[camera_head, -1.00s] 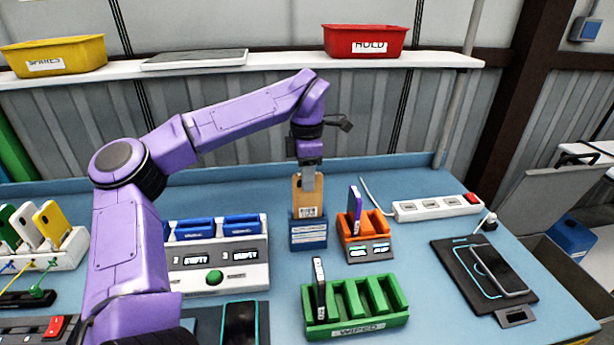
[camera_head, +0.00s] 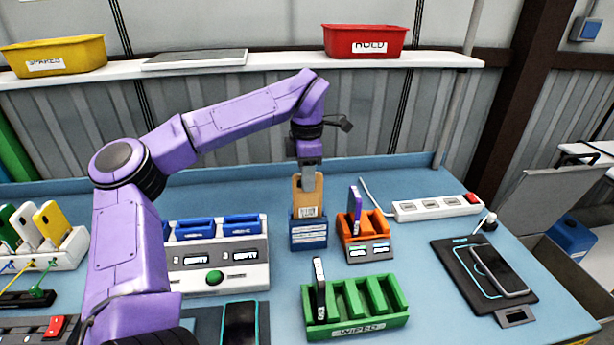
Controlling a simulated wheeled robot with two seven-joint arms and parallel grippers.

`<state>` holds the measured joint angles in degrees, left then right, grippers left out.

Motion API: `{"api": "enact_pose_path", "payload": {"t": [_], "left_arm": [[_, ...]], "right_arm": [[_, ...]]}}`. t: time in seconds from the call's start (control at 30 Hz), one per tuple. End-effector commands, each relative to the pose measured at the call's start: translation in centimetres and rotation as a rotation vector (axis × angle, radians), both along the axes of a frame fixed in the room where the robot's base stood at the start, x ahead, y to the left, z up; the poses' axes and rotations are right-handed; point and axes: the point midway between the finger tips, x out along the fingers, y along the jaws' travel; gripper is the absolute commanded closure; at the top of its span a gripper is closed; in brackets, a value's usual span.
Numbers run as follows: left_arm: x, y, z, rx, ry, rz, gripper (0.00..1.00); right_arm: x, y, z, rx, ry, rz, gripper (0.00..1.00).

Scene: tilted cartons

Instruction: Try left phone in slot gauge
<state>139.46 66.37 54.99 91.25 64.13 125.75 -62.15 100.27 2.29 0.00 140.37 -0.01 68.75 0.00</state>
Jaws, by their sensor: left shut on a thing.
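A tan phone-shaped slab (camera_head: 298,198) with a white barcode label stands upright in a blue block (camera_head: 309,232) with white lettering, which looks like the slot gauge. Its lower part is hidden inside the block. My left gripper (camera_head: 308,188) comes down from above and is shut on the upper part of the slab. A dark phone (camera_head: 239,324) lies on a dark pad at the bottom, left of centre. Another dark phone (camera_head: 499,271) lies on a black pad (camera_head: 462,262) at the right. My right gripper is out of view.
An orange holder (camera_head: 352,240) with a purple phone (camera_head: 356,205) stands just right of the block. A green rack (camera_head: 372,321) with one upright phone stands in front. A grey-white unit (camera_head: 213,275) with a green button is at left, a power strip (camera_head: 437,207) behind right.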

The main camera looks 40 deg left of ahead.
Motion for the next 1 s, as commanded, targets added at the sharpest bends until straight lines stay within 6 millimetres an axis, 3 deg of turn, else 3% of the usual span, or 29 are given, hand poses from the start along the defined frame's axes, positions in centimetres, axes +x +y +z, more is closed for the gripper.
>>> {"api": "enact_pose_path", "payload": {"t": [0.47,1.0], "left_arm": [[0.0,0.0,0.1,0.0,0.0,0.0,1.0],[0.0,0.0,3.9,0.001,-0.001,0.0,1.0]], "right_arm": [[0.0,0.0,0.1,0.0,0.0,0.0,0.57],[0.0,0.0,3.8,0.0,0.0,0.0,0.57]]}}
